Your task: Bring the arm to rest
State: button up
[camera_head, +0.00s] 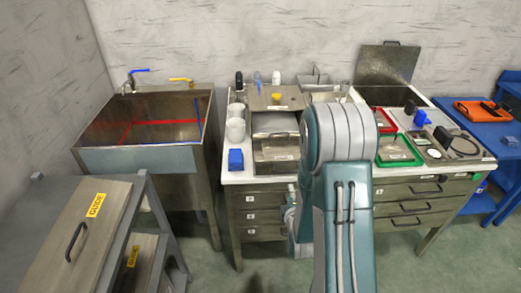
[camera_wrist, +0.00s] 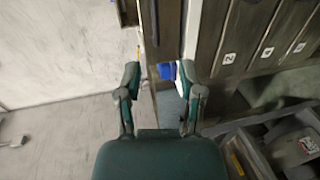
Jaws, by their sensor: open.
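My arm (camera_head: 341,200) rises in front of the workbench in the head view, bent at a large pale joint, and covers part of the drawers. A small teal and grey part of it shows at its left, low before the drawers; the fingers cannot be made out there. In the wrist view my gripper (camera_wrist: 158,75) has its two fingers apart with nothing held between them. A blue block (camera_wrist: 166,71) shows beyond the gap, at the bench edge, apart from the fingers.
The workbench (camera_head: 264,179) carries metal boxes, a red tray (camera_head: 384,121), a green tray (camera_head: 398,152) and a blue block (camera_head: 236,160). A steel sink (camera_head: 140,159) stands left, a grey cabinet (camera_head: 85,225) front left, a blue table (camera_head: 487,133) right. Floor at front right is clear.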

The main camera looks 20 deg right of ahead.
jog(key=s+a+r+m+g+y, duration=0.1)
jog(key=s+a+r+m+g, duration=0.1)
jog(key=a+r+m, duration=0.35)
jog(key=s+a+r+m+g+y, duration=0.1)
jog(key=a+r+m+g+y, duration=0.1)
jog(key=r, duration=0.6)
jog(key=s+a+r+m+g, duration=0.1)
jog(key=s+a+r+m, duration=0.1)
jog(key=s, duration=0.4)
jog(key=s+a+r+m+g, duration=0.2)
jog(key=s+r+m, duration=0.1)
jog(key=s, duration=0.4)
jog(key=s+a+r+m+g+y, duration=0.1)
jog(key=s+a+r+m+g, duration=0.1)
jog(key=s+r, duration=0.2)
jog(key=s, duration=0.3)
